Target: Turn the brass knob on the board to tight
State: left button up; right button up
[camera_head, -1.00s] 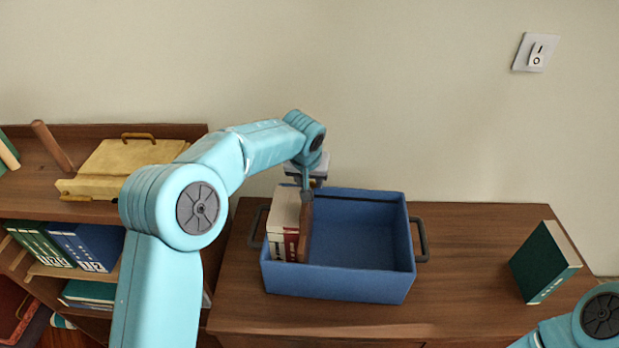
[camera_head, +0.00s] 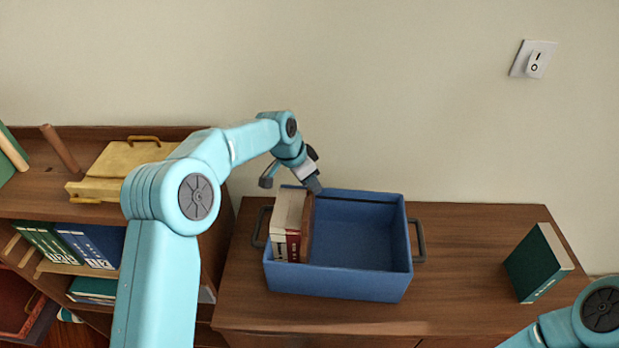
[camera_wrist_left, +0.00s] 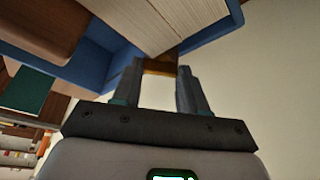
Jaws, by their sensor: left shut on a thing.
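In the head view my left gripper (camera_head: 315,186) is tilted at the back left of the blue bin (camera_head: 340,283), close to the books there, and the knob is hidden. A narrow brown upright piece (camera_head: 307,232) stands beside the pale books (camera_head: 287,220); I cannot tell whether it is the board. The knob's turn mark is not visible. My right gripper is out of view.
The bin stands on a brown cabinet top (camera_head: 462,270), its right part empty. A green book (camera_head: 536,264) stands at the right. A yellow case (camera_head: 122,160) lies on the left shelf. A switch (camera_head: 535,60) is on the wall. Cabinet top between bin and green book is clear.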

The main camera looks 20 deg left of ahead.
pick_arm(q)
jog(key=shift+f+m+g, duration=0.1)
jog(key=shift+m+g, duration=0.2)
jog(key=shift+m, duration=0.5)
jog(key=shift+h, duration=0.3)
jog(key=o, duration=1.1)
jog(key=shift+w, duration=0.15)
jog(key=shift+c, duration=0.2)
jog(key=b+v, duration=0.1)
jog(key=v, duration=1.5)
